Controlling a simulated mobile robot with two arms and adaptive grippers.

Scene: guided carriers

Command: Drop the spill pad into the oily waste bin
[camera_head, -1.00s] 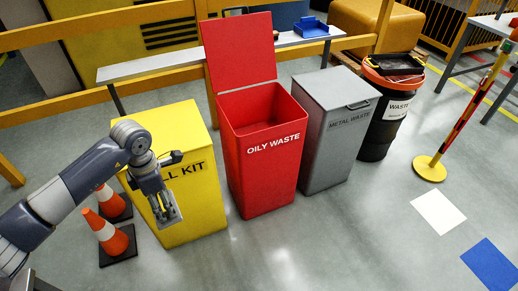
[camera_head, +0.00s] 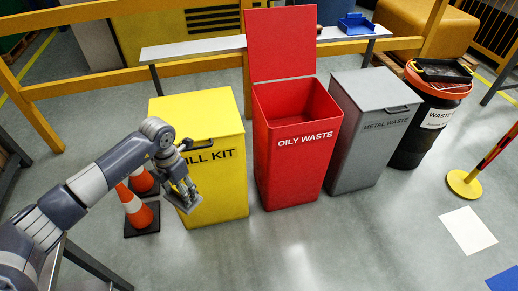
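My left gripper (camera_head: 186,193) points down in front of the yellow spill kit box (camera_head: 220,180), left of the bins. It is shut on a thin, flat grey piece, the spill pad (camera_head: 181,204), partly hidden by the fingers. The red oily waste bin (camera_head: 290,174) stands to the right of the spill kit box, apart from the gripper. Its lid (camera_head: 281,44) is tipped up at the back and its top opening shows. My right gripper is not in view.
A closed grey metal waste bin (camera_head: 352,155) and a black waste drum (camera_head: 412,138) with an orange rim stand right of the red bin. Two traffic cones, one at the front (camera_head: 138,210), stand by my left arm. The floor in front of the bins is clear.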

